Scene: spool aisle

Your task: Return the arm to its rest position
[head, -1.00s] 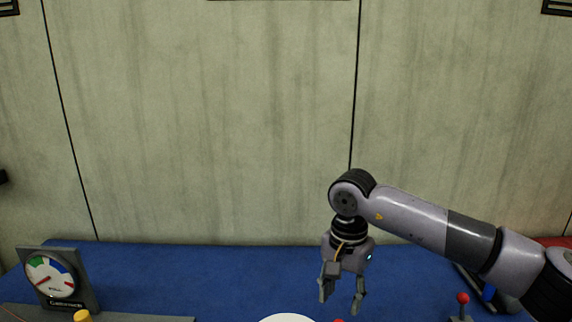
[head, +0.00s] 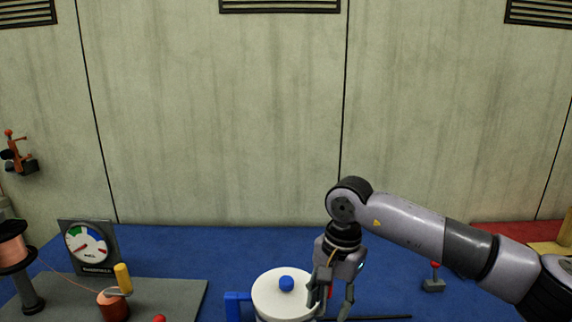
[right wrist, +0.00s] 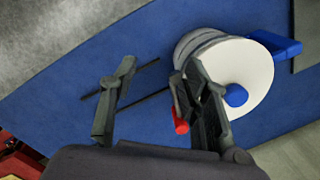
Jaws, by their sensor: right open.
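My right arm (head: 415,222) reaches in from the right in the head view, bent at the elbow with its hand hanging down. My right gripper (head: 331,308) is open, fingers pointing down, just right of a white round drum (head: 262,295) with a blue knob (head: 286,283). In the right wrist view the fingers (right wrist: 160,72) are spread with blue bench top between them. One finger overlaps the edge of the white drum (right wrist: 245,65); I cannot tell whether they touch. A small red part (right wrist: 181,124) shows beside that finger. My left gripper is not in view.
A dial gauge (head: 88,246), a grey plate (head: 180,293) with a yellow-handled copper coil (head: 113,304) and a copper spool (head: 12,250) stand left. A red-knobbed lever (head: 434,278) stands right of the gripper. Dark rods (head: 375,318) lie on the blue bench.

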